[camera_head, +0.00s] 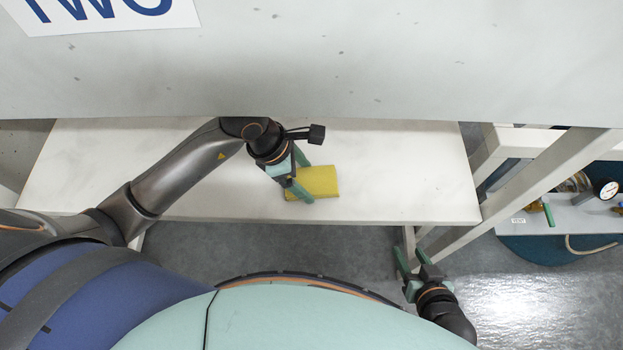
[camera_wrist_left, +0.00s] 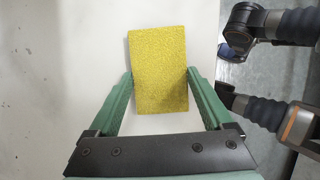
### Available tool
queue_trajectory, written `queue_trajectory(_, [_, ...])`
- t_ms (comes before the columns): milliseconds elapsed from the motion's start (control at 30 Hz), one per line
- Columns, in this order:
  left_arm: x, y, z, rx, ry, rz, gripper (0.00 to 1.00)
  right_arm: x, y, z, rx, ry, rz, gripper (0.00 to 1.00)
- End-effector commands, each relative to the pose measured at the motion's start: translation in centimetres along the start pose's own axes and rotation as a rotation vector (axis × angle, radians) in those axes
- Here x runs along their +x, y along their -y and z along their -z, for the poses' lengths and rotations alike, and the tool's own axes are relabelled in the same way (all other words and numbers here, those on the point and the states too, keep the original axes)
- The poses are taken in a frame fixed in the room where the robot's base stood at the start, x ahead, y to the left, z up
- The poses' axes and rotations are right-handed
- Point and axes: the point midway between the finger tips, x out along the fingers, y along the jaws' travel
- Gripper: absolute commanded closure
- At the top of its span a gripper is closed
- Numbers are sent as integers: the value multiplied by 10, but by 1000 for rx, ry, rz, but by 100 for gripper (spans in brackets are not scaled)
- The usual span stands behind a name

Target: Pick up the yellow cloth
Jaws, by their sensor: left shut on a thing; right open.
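The yellow cloth (camera_head: 318,182) is a flat rectangular block on the white bench top, near its front edge in the head view. It also shows in the left wrist view (camera_wrist_left: 158,70), between the green fingers of my left gripper (camera_wrist_left: 160,85). In the head view my left gripper (camera_head: 304,176) is at the cloth's left end, with the fingers on its two long sides. It is shut on the cloth. Whether the cloth is lifted off the bench I cannot tell. My right gripper (camera_head: 405,262) is open and empty, below the bench's front edge at the right.
The white bench (camera_head: 410,180) is otherwise clear. A large grey panel (camera_head: 330,60) with a lettered sign (camera_head: 95,12) overhangs its back. A slanted grey beam (camera_head: 530,185) stands at the right, before a shelf with a pressure gauge (camera_head: 608,189).

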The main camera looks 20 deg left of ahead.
Motion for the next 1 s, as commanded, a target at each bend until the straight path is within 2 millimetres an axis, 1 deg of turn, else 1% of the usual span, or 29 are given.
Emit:
queue_trajectory(33, [0, 0, 0, 0, 0, -1, 54, 0, 0, -1, 0, 2, 0, 50])
queue_trajectory(167, [0, 0, 0, 0, 0, -1, 69, 1, 0, -3, 1, 5, 0, 50])
queue_trajectory(200, [0, 0, 0, 0, 0, -1, 70, 1, 0, -3, 1, 6, 0, 50])
queue_trajectory(433, [-1, 0, 0, 1, 1, -1, 70, 0, 0, -3, 1, 6, -1, 50])
queue_trajectory(533, [-5, -1, -2, 2, 1, -3, 70, 0, 0, -3, 1, 7, -1, 50])
queue_trajectory(667, [-16, -1, -7, 3, 1, -3, 70, -2, 0, -3, 2, 8, -1, 50])
queue_trajectory(767, [-32, -2, -14, 5, 2, -5, 70, -3, 0, -2, 3, 8, -2, 50])
queue_trajectory(800, [-37, -2, -12, 3, -1, -6, 70, -3, 0, -3, 3, 8, -2, 50])
queue_trajectory(867, [-37, -1, 4, -1, -7, -3, 70, -2, 0, -6, 4, 7, -3, 50])
queue_trajectory(1000, [-49, -1, 33, -2, -8, -3, 70, 1, 0, -9, 4, 12, -2, 50])
